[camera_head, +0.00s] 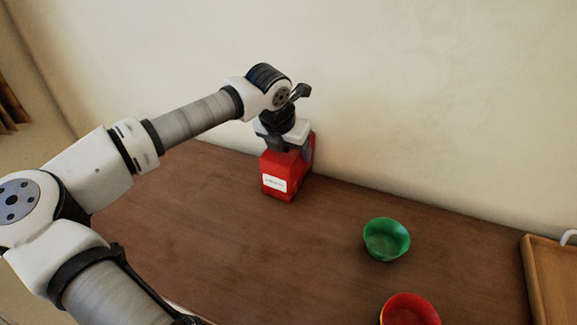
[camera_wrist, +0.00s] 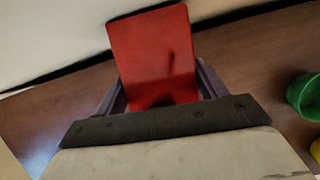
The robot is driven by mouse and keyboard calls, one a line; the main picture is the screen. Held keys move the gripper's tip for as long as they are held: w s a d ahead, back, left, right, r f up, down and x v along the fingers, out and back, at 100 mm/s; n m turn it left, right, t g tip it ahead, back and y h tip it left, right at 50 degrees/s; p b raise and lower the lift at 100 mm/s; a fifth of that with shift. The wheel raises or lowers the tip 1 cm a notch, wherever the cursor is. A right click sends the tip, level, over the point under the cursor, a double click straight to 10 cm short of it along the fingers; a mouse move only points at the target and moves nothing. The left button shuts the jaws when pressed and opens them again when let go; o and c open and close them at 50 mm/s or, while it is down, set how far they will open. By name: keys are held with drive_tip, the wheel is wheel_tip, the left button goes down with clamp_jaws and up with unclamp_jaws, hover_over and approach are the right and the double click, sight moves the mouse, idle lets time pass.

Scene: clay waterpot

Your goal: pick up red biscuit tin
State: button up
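The red biscuit tin (camera_head: 276,176) is a red box with a white label on its front. It stands upright at the back of the brown table, close to the wall. My gripper (camera_head: 288,150) points down over the tin, with its fingers around the tin's upper part. In the wrist view, the tin's red top (camera_wrist: 153,55) lies between the two fingers of my gripper (camera_wrist: 160,92), one on each side. The fingers are very close to its sides; I cannot tell whether they press on it. The tin's base appears to rest on the table.
A green bowl (camera_head: 386,240) stands to the right of the tin, and a red bowl (camera_head: 409,310) is nearer the front. A wooden tray (camera_head: 533,270) is at the right edge. The wall (camera_head: 400,90) rises just behind the tin. The table (camera_head: 300,240) between tin and bowls is clear.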

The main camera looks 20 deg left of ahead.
drive_tip(key=c, duration=0.7)
drive_tip(key=shift+c, duration=0.4)
drive_tip(key=shift+r+b, duration=0.15)
drive_tip(key=shift+b, duration=0.15)
